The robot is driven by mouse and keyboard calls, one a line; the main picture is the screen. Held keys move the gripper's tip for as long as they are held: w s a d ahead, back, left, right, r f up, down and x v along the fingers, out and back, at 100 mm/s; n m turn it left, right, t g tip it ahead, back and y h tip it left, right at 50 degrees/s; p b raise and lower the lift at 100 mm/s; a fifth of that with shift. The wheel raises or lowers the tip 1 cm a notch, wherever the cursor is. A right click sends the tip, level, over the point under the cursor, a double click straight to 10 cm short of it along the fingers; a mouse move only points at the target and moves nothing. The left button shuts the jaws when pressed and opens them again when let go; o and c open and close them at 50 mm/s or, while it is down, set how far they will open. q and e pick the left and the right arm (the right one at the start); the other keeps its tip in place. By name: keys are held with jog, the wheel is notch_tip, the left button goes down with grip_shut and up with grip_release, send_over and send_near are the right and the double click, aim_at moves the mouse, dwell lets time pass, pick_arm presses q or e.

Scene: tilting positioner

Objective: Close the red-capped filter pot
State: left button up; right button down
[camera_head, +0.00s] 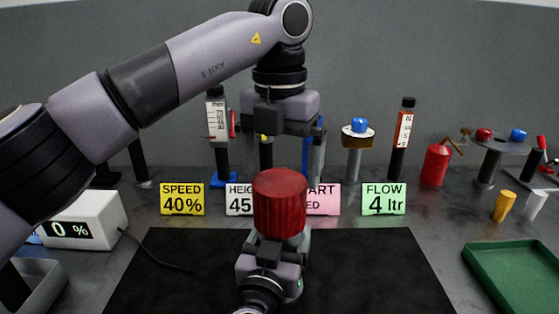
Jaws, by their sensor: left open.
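The red cap (280,203) is a ribbed upright cylinder near the middle of the view. What lies directly under it is mostly hidden by my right gripper, so I cannot tell the pot's body or how the cap sits on it. My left gripper (287,150) points down above the cap, apart from it in the picture, with its jaws open and nothing seen between them. My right gripper (275,243) reaches in from the bottom, just below the cap. Its fingertips are largely hidden, and I cannot tell whether they grip anything.
A black mat (375,270) lies in front, mostly clear. Behind it stand the yellow speed card (182,199), the green flow card (384,199) and several bottles and stands. A white readout box (88,220) is left; a green tray (515,275) is right.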

pick_arm(q)
jog(key=shift+f, duration=4)
pick_arm(e)
jog(key=shift+r, duration=0.2)
pick_arm(q)
jog(key=c, duration=0.9)
jog(key=m, duration=0.4)
jog(key=shift+m, duration=0.4)
jog(key=o, duration=0.9)
jog(key=shift+r, duration=0.15)
notch_tip(320, 180, up, 12)
jog(key=shift+f, duration=0.1)
